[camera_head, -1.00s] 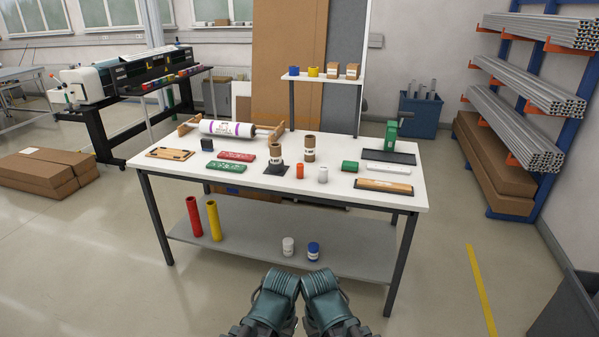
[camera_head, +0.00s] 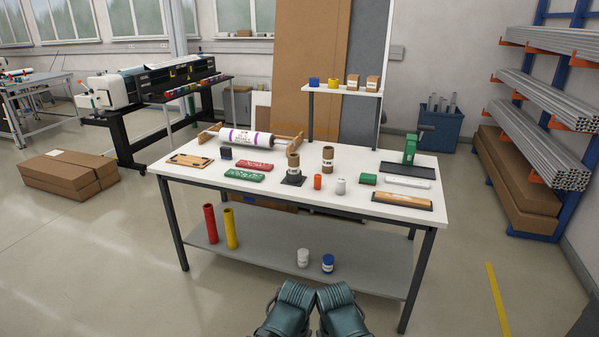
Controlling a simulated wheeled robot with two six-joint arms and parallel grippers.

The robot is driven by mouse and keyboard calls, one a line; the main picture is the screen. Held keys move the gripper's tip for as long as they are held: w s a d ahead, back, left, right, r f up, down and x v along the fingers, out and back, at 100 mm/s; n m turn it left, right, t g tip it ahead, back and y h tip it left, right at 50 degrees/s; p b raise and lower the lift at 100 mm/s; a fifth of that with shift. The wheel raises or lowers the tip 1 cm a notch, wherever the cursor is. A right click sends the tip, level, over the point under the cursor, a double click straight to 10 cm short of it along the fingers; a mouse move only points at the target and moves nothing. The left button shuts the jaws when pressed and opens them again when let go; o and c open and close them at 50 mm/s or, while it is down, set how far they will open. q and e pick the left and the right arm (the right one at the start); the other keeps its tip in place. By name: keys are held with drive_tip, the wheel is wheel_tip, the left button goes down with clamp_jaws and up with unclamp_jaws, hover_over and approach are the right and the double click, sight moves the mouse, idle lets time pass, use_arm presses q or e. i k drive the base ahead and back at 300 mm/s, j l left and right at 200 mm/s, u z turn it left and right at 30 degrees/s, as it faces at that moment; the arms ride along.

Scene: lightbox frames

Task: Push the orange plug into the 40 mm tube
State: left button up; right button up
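The orange plug (camera_head: 317,181) stands as a small cylinder on the white table (camera_head: 225,200). Two brown cardboard tubes stand upright behind it. The left tube (camera_head: 293,165) stands on a dark square base (camera_head: 292,181); the right tube (camera_head: 327,161) stands directly on the tabletop. I cannot read which is the 40 mm tube. The plug is apart from both. My two teal arms show at the bottom centre, close together and short of the table. No gripper fingers show on either arm.
Red and green flat pieces lie left. A large white roll (camera_head: 245,138) lies behind. A small raised shelf (camera_head: 345,90) stands at the back. The floor around the table's front is clear.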

sight(293, 158)
drive_tip(key=i+l, duration=0.35)
drive_tip(key=i, duration=0.25)
drive_tip(key=i+l+u, duration=0.1)
drive_tip(key=i+l, duration=0.25)
drive_tip(key=i, duration=0.2)
